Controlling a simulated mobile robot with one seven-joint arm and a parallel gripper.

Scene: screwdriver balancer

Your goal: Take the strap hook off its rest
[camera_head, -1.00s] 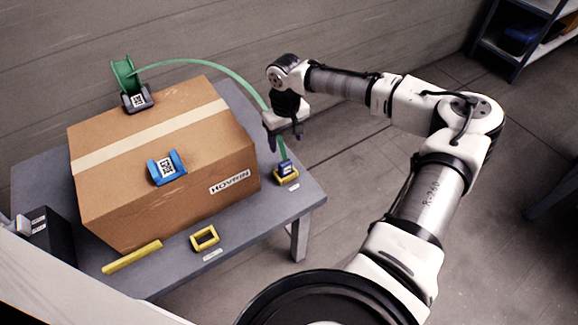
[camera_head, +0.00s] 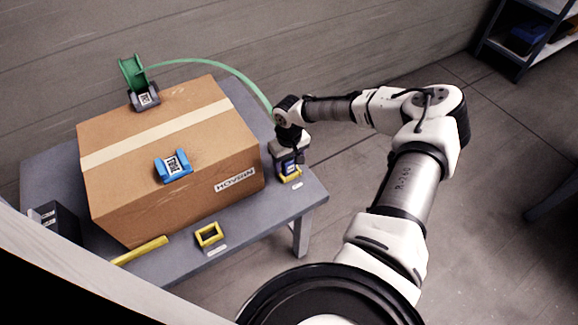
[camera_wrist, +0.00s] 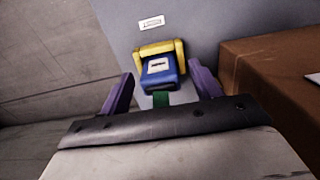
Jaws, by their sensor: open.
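The strap hook (camera_wrist: 160,67) is a blue block with a white label, sitting in its yellow rest (camera_wrist: 158,48) on the table. The green strap (camera_wrist: 161,98) runs from the hook toward my gripper in the wrist view. In the head view the hook (camera_head: 290,168) and the yellow rest (camera_head: 290,179) are at the table's right end, partly hidden by my gripper (camera_head: 288,160). In the wrist view my gripper (camera_wrist: 160,88) is open, its purple fingers either side of the strap and just short of the hook. No contact with the hook is visible.
A large cardboard box (camera_head: 170,170) fills most of the grey table (camera_head: 245,235), left of my gripper. A yellow frame (camera_head: 208,235) and yellow bar (camera_head: 140,250) lie in front.

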